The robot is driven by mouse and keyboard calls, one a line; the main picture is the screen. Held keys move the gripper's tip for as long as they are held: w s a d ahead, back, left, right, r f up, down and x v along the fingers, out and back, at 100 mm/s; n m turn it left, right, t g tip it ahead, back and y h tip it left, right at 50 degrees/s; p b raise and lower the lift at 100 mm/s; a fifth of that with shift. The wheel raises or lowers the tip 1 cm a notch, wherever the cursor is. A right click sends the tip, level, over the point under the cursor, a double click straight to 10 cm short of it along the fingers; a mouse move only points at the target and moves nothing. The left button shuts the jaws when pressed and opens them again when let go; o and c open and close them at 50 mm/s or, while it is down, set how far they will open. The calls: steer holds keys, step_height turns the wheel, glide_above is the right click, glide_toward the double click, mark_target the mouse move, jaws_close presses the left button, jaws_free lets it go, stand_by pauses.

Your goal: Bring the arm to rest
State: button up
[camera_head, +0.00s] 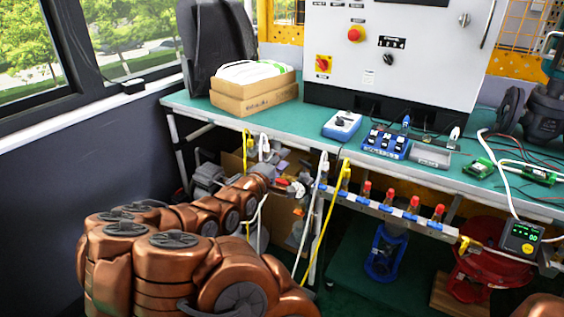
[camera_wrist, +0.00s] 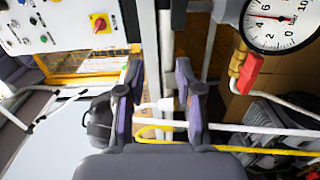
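My copper-coloured arm (camera_head: 170,240) reaches from the lower left toward the front edge of the green bench. My gripper (camera_head: 290,178) is small in the head view, below the bench edge beside hanging tubes. In the wrist view my gripper (camera_wrist: 160,95) has its two purple-grey fingers well apart. A white hose fitting (camera_wrist: 166,104) shows in the gap between them, with clear space to the fingers. I cannot tell its depth. No object is held.
The green bench (camera_head: 300,125) carries a control cabinet (camera_head: 400,50), a cardboard box (camera_head: 255,95) and a blue device (camera_head: 342,125). A white tube (camera_wrist: 255,130) and yellow tube (camera_wrist: 265,151) run beside my gripper. A pressure gauge (camera_wrist: 275,25) and red valve handle (camera_wrist: 250,72) are close by.

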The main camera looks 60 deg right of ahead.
stand_by(0.3)
steer(key=s+a+r+m+g+y, duration=0.4)
steer(key=s+a+r+m+g, duration=0.25)
steer(key=s+a, duration=0.4)
steer(key=s+a+f+n+t+y, duration=0.15)
steer(key=a+f+y, duration=0.3)
steer(key=a, duration=0.45)
steer(key=s+a+f+y, duration=0.3)
steer(key=a+f, duration=0.2)
steer(key=a, duration=0.4)
steer(key=s+a+n+t+y, duration=0.25)
steer(key=a+n+y, duration=0.35)
steer(key=a, duration=1.3)
step_height(320, 180, up, 26)
steer(key=m+p, duration=0.1)
steer(key=p, duration=2.4)
steer(key=shift+s+d+f, duration=0.2)
steer(key=shift+s+d, duration=0.1)
steer(key=shift+s, duration=0.05)
steer(key=shift+y, duration=0.25)
